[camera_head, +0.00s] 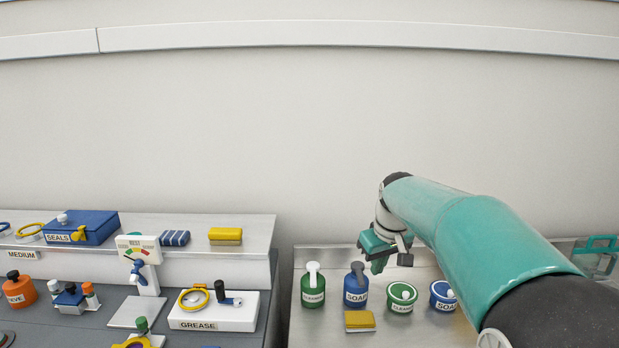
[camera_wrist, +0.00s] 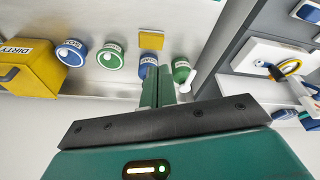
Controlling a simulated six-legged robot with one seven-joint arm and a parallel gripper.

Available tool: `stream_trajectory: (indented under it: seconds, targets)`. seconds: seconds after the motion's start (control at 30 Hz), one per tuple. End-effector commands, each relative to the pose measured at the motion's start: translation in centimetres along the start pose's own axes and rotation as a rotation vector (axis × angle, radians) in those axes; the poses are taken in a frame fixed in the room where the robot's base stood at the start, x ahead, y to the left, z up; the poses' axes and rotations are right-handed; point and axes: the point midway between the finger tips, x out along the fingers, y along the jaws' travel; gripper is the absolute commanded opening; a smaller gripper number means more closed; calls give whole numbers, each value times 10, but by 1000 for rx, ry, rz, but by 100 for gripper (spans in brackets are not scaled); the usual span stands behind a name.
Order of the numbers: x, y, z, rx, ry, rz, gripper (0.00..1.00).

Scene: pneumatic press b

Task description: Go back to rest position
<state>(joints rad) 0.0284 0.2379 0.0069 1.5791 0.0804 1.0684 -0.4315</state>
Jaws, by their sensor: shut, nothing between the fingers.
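My gripper (camera_head: 379,262) is at the end of my teal arm, above the back part of the right-hand metal counter, behind the bottles and tubs. In the wrist view my gripper (camera_wrist: 167,68) has its two teal fingers together, with nothing between them. The fingertips overlap part of the blue soap bottle (camera_wrist: 148,66) in that view. In the head view the green cleaner bottle (camera_head: 313,291) and the blue soap bottle (camera_head: 356,290) stand upright in front of the gripper, apparently apart from it.
A green tub (camera_head: 401,298), a blue tub (camera_head: 442,296) and a yellow sponge (camera_head: 359,321) are on the right counter. A yellow DIRTY box (camera_wrist: 30,70) shows in the wrist view. The left bench holds a gauge stand (camera_head: 140,251), a GREASE tray (camera_head: 240,322) and a blue SEALS box (camera_head: 90,228).

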Motion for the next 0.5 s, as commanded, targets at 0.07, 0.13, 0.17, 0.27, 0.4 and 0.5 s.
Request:
stream_trajectory:
  seconds: [0.07, 0.13, 0.17, 0.27, 0.4, 0.5]
  targets:
    - [-23, -11, 22, 28, 21, 15, 0]
    - [-37, -20, 42, 56, 34, 26, 0]
    - [-43, -24, 50, 67, 41, 31, 0]
    - [-60, -37, 80, 107, 62, 46, 0]
    - [-76, -55, 124, 163, 95, 64, 0]
    - [-83, -67, 155, 201, 119, 76, 0]
